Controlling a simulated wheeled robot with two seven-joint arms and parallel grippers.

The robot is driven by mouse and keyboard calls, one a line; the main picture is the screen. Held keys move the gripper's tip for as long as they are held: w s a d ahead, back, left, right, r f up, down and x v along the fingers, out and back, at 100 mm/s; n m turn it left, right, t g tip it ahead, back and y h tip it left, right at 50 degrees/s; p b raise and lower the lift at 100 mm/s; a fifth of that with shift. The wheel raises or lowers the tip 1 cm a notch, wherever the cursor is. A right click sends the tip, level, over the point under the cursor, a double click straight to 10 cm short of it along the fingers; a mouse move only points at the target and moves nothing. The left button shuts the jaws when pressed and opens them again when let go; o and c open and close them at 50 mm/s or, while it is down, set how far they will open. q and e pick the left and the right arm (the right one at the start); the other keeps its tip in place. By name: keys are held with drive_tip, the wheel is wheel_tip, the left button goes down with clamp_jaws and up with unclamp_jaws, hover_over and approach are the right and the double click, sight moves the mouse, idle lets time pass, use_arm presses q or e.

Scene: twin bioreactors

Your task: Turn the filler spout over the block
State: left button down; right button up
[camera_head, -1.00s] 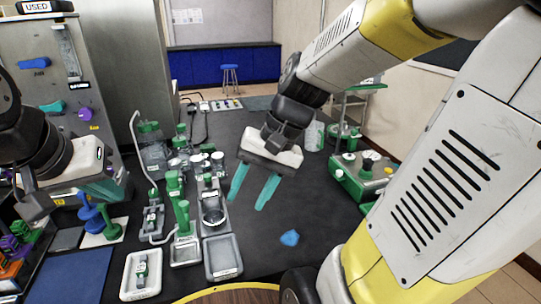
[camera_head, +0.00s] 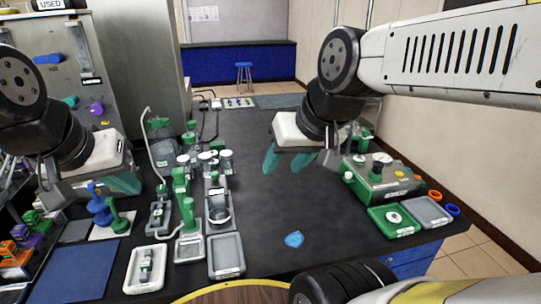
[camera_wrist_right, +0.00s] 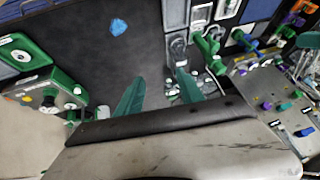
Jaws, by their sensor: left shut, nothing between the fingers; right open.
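A green upright fitting (camera_head: 181,181) stands in the middle of the bench equipment; it looks like the filler, but its spout is too small to make out surely. In front of it a green post (camera_head: 187,214) rises over a grey, pale-topped base (camera_head: 189,247), perhaps the block. Green fittings also show in the right wrist view (camera_wrist_right: 207,45). My right gripper (camera_head: 289,162) is open and empty above the bench, right of this equipment; its teal fingers stand apart in the wrist view (camera_wrist_right: 160,92). My left gripper (camera_head: 128,184) is shut and empty at the left, left of the green fitting.
A blue piece (camera_head: 294,239) lies on the clear dark bench. A green instrument (camera_head: 380,178) and trays (camera_head: 394,220) stand at the right. Clear glassware (camera_head: 226,162) stands behind.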

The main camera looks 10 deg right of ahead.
drive_tip(key=c, duration=0.9)
drive_tip(key=shift+w+a+r, duration=0.1)
drive_tip(key=shift+w, duration=0.05)
clamp_jaws()
drive_tip(key=n+g+h, duration=0.3)
drive_tip(key=n+g, duration=0.3)
drive_tip(key=n, duration=0.8)
hover_over(186, 200)
drive_tip(key=a, duration=0.1)
drive_tip(key=a+f+n+h, duration=0.2)
drive_tip(key=a+f+n, duration=0.15)
drive_tip(key=a, duration=0.45)
drive_tip(key=d+f, duration=0.6)
drive_tip(key=f, duration=0.4)
drive_tip(key=shift+f, duration=0.15)
